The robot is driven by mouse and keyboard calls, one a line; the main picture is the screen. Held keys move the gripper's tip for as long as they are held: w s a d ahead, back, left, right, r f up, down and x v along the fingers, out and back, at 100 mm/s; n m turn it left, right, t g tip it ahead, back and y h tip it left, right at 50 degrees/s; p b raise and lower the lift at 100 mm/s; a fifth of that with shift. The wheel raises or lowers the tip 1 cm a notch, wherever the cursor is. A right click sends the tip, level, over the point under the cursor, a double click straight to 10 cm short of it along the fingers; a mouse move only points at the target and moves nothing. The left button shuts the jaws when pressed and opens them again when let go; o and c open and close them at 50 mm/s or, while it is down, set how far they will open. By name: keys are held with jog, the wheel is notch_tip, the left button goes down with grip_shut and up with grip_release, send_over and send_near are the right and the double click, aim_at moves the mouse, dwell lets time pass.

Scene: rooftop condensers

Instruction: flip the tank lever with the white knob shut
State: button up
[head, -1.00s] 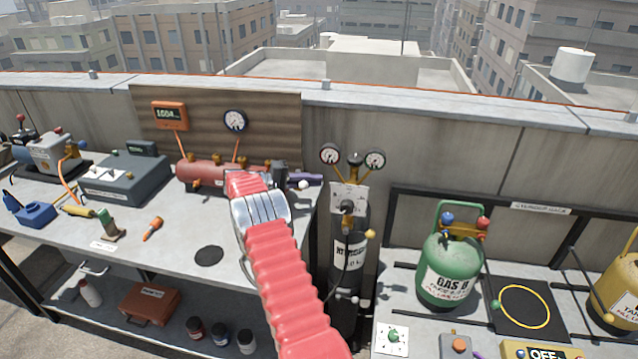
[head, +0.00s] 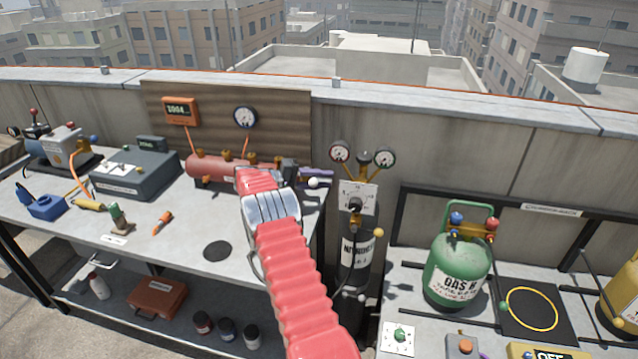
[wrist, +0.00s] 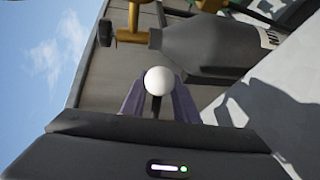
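The white knob (head: 313,183) is a small ball by the right end of the red tank (head: 215,168). Its lever is mostly hidden; a short dark stem shows under the ball in the wrist view. My gripper (head: 316,175) has purple fingers that point right, along the wall, right at the knob. In the wrist view the white knob (wrist: 159,80) sits between the tips of my two fingers, one on each side. The fingers stand apart; whether they press on the knob cannot be told. My red arm hides part of the bench by the tank.
A dark nitrogen cylinder (head: 357,255) with two gauges stands just right of my gripper; it shows close beyond the knob in the wrist view (wrist: 210,45). A panel with a gauge (head: 245,117) is behind the tank. The bench around the black disc (head: 217,251) is clear.

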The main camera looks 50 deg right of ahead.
jog(key=shift+w, duration=0.15)
jog(key=v, duration=1.3)
jog(key=shift+a, duration=0.35)
jog(key=shift+c, duration=0.4)
